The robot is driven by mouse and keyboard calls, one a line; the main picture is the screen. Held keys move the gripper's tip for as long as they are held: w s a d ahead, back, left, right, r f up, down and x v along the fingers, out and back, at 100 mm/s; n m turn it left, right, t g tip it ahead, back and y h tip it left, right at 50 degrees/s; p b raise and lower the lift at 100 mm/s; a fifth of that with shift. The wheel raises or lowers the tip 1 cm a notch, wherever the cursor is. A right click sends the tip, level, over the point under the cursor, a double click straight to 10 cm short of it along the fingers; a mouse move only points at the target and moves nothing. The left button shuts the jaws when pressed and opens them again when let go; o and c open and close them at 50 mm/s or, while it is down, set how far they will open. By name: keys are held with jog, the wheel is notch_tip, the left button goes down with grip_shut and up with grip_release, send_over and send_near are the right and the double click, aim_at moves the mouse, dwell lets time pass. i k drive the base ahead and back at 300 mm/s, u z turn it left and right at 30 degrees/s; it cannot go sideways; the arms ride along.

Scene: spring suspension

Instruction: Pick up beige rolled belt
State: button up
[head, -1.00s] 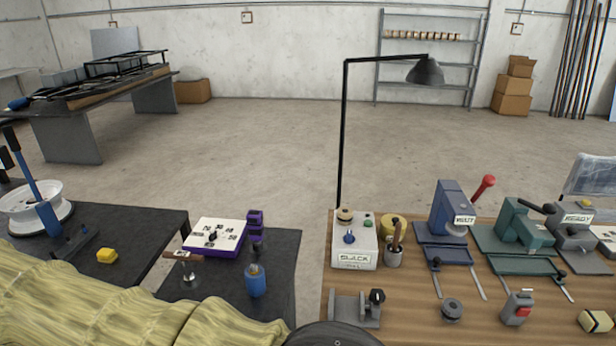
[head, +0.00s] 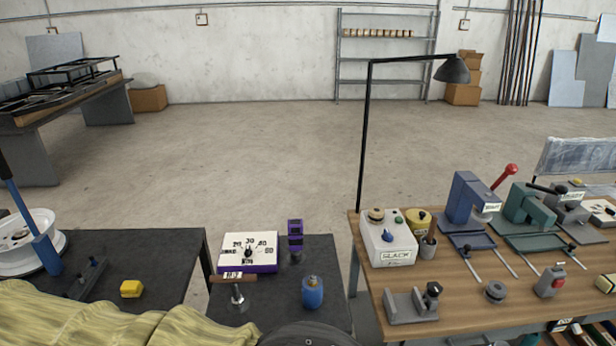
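A small tan round piece (head: 376,215), possibly the beige rolled belt, sits on top of the white box marked SLACK (head: 392,243) on the wooden bench. It is too small to be sure that it is a rolled belt. A beige block with dark parts (head: 606,284) lies at the bench's right side, partly cut off by the frame edge. My gripper is not in view.
The wooden bench (head: 462,290) also carries a yellow tin (head: 419,220), a blue press (head: 468,200) and a green press (head: 528,206). A black lamp (head: 366,130) stands behind it. A dark table (head: 170,250) is at left; open floor lies beyond.

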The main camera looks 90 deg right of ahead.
aim_at(376, 214)
jog(key=z, duration=1.6)
